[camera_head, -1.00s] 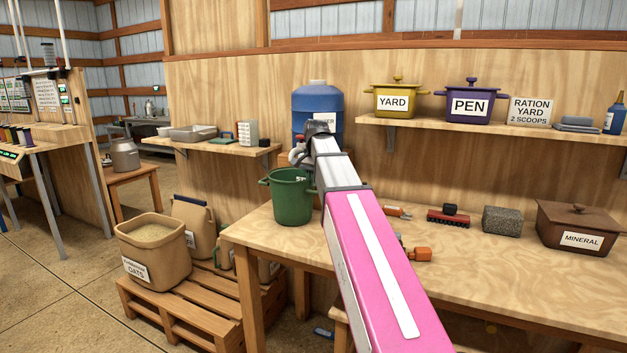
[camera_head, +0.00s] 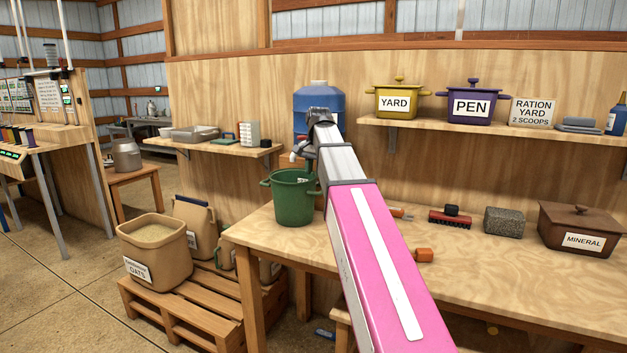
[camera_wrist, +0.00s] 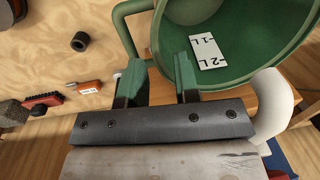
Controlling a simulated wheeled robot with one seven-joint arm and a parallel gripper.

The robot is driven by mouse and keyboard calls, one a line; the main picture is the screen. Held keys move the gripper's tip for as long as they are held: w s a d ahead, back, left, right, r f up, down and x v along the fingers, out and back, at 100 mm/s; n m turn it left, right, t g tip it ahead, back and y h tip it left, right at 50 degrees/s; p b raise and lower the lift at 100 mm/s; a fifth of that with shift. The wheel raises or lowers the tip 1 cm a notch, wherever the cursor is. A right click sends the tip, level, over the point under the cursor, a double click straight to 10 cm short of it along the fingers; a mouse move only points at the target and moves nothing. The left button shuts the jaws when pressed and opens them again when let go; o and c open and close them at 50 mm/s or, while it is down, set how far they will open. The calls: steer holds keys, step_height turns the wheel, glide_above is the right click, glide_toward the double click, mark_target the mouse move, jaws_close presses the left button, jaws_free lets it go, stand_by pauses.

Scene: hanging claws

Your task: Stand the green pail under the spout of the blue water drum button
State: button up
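The green pail (camera_head: 293,203) stands upright on the left end of the workbench, with loop handles at its rim. The blue water drum (camera_head: 318,100) is behind it, partly hidden by my arm. In the wrist view the pail's inside (camera_wrist: 245,75) fills the upper right, with a white litre label. My gripper (camera_wrist: 160,72) has its two fingers apart near the pail's rim, with nothing seen clamped between them. The button cannot be made out.
The workbench (camera_head: 480,262) also holds a red brush (camera_head: 450,218), a grey block (camera_head: 503,222), a brown mineral box (camera_head: 580,230) and an orange item (camera_head: 424,255). A shelf (camera_head: 500,130) with yellow and purple pots is above. A pallet (camera_head: 185,305) with an oats tub is at lower left.

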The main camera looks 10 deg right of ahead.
step_height(320, 180, up, 8)
steer(key=shift+s+d+f, duration=0.15)
steer(key=shift+s+d, duration=0.1)
stand_by(2.0)
